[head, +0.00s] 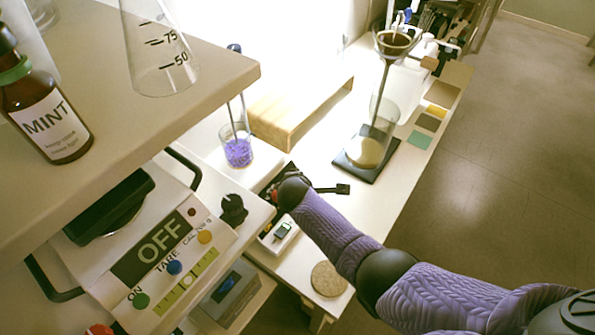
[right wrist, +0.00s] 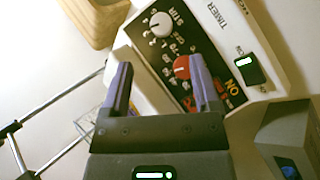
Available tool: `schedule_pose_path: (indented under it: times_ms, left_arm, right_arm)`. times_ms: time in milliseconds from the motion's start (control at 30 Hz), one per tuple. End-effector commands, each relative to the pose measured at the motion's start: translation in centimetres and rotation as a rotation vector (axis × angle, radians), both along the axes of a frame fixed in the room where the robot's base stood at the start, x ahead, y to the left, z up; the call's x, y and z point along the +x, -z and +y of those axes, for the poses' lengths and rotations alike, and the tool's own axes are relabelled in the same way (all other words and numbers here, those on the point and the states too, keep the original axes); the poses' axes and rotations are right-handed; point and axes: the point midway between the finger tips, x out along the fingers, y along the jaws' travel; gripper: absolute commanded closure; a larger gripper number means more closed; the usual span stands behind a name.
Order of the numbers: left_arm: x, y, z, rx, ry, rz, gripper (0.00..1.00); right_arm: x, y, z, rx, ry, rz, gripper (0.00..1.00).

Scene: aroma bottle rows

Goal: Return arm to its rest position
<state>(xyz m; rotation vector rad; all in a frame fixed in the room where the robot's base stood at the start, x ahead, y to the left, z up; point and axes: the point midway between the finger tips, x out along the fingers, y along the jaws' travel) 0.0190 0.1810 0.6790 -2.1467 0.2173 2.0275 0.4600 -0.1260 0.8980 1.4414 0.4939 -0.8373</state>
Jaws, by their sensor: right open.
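My right arm comes in from the right in the head view, in a purple knitted sleeve, and reaches over the front edge of the bench (head: 372,222). Its hand end is over a white control box (head: 283,243), and the fingers are mostly hidden there. In the right wrist view my right gripper (right wrist: 160,75) is open, with two purple fingers apart and nothing held between them. My left gripper is not in view.
A brown MINT bottle (head: 48,118) and a flask (head: 160,55) stand on the upper shelf (head: 215,72). Below is a device reading OFF (head: 160,245). Floor at right is clear.

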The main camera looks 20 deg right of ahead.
Motion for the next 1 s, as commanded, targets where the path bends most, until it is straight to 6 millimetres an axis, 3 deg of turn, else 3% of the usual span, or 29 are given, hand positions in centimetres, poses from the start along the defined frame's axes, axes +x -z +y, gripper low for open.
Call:
schedule_pose_path:
  times_ms: [100, 667, 767, 1000]
  left_arm:
    - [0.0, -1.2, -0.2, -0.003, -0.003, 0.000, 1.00]
    - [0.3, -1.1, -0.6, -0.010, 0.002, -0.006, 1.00]
    - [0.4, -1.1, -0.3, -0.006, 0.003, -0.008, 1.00]
    - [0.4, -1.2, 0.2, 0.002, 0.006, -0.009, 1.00]
  right_arm:
    - [-0.8, -1.1, 0.2, 0.000, 0.000, 0.001, 0.21]
    - [-1.4, -0.8, 0.3, 0.014, 0.014, 0.005, 0.21]
    - [-3.7, -0.3, 0.5, 0.110, 0.109, 0.023, 0.21]
    - [-14.5, -0.8, -0.3, 0.486, 0.561, 0.118, 0.21]
